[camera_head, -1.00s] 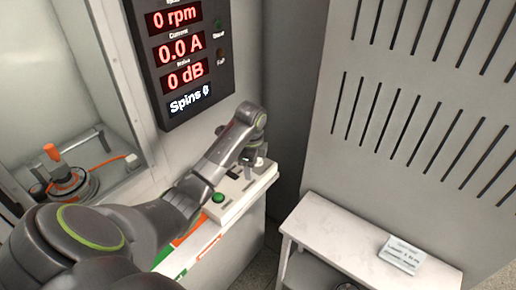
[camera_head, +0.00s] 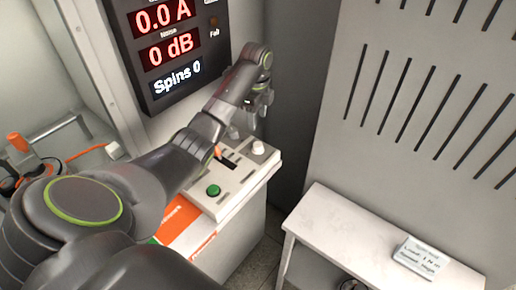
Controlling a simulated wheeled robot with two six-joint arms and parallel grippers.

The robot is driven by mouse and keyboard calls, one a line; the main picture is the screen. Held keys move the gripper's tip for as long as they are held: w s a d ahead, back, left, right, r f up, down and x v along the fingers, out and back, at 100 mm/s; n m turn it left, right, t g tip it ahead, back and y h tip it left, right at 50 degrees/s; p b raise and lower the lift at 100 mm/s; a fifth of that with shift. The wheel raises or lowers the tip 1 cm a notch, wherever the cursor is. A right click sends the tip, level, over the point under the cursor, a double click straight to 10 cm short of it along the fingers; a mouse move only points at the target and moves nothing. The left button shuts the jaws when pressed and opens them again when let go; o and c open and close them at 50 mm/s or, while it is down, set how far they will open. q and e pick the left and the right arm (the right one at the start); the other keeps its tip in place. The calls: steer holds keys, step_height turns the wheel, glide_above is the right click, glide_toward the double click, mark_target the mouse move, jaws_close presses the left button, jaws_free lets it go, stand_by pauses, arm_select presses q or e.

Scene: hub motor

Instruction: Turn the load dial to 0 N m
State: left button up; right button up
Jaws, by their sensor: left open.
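A white round knob (camera_head: 258,147), the only dial-like control I see, sits at the far right corner of the pale control panel (camera_head: 236,200). Its pointer and scale are too small to read. My left gripper (camera_head: 258,106) is open and empty above and slightly behind the knob, apart from it. My left arm crosses the view from the lower left and hides part of the panel's left side. My right gripper is not in view.
The panel also has a green button (camera_head: 213,190) and a dark slot (camera_head: 229,163) with an orange lever. A wall display (camera_head: 168,50) reads 0.0 A, 0 dB, Spins 0. A white bench (camera_head: 335,225) with a card (camera_head: 420,257) stands right. A motor rig is left.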

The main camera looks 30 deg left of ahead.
mark_target(258, 145)
arm_select(q)
step_height(258, 145, down, 4)
steer(key=shift+s+d+r+p, duration=0.1)
steer(key=shift+p, duration=0.45)
step_height(258, 145, down, 6)
steer(key=shift+f, duration=0.9)
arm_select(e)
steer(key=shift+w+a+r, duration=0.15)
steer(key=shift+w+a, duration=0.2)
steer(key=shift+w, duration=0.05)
arm_select(q)
steer(key=c, duration=1)
steer(key=shift+o, duration=0.2)
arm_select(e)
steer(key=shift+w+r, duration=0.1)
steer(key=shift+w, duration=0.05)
